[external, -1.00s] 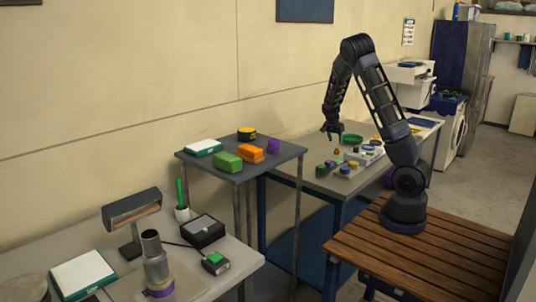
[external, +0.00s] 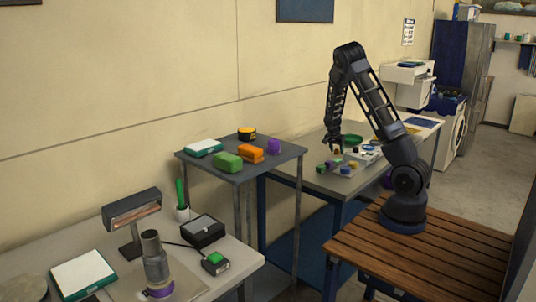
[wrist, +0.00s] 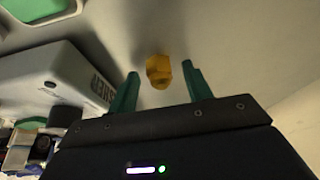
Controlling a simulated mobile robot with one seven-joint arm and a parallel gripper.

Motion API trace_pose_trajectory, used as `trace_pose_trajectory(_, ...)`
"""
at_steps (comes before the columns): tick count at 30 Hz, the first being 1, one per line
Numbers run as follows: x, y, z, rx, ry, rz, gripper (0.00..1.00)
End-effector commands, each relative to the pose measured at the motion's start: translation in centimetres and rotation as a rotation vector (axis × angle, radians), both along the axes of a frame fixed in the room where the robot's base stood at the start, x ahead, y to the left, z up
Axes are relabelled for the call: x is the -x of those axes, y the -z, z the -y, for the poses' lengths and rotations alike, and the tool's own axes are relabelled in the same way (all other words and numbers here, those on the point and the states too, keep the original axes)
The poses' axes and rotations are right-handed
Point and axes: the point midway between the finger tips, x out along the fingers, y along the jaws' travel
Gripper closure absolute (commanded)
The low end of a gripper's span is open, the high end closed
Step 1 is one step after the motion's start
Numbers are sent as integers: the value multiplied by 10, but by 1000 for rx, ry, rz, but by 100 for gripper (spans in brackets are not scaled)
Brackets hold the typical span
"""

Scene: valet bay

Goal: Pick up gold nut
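The gold nut (wrist: 158,72) lies on the grey table top (wrist: 215,40) in the wrist view, small and faceted. My gripper (wrist: 160,73) is open, with one green finger on each side of the nut. Gaps show between the nut and both fingers, and nothing is held. In the external view my gripper (external: 337,144) points down, low over the far table, and largely covers the nut's spot. I cannot tell the exact height of the fingertips over the table.
A pale box with lettering (wrist: 50,80) stands left of the nut, and a green dish (wrist: 35,8) lies beyond it. Small coloured items (external: 325,168) sit close by on the table. The table right of the nut is bare in the wrist view.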

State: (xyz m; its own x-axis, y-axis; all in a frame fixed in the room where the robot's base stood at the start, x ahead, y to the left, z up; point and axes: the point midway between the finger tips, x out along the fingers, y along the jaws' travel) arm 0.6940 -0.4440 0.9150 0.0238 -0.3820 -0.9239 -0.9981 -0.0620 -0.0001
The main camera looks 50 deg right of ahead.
Motion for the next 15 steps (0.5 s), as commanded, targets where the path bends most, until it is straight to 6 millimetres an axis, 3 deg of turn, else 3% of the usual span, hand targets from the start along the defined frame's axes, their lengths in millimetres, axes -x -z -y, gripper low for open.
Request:
trace_pose_trajectory(1, 0, 0, 0, 0, 0, 0, 60)
trace_pose_trajectory(7, 0, 0, 0, 0, 0, 0, 97)
trace_pose_trajectory(15, 0, -2, 0, 0, 0, 0, 97)
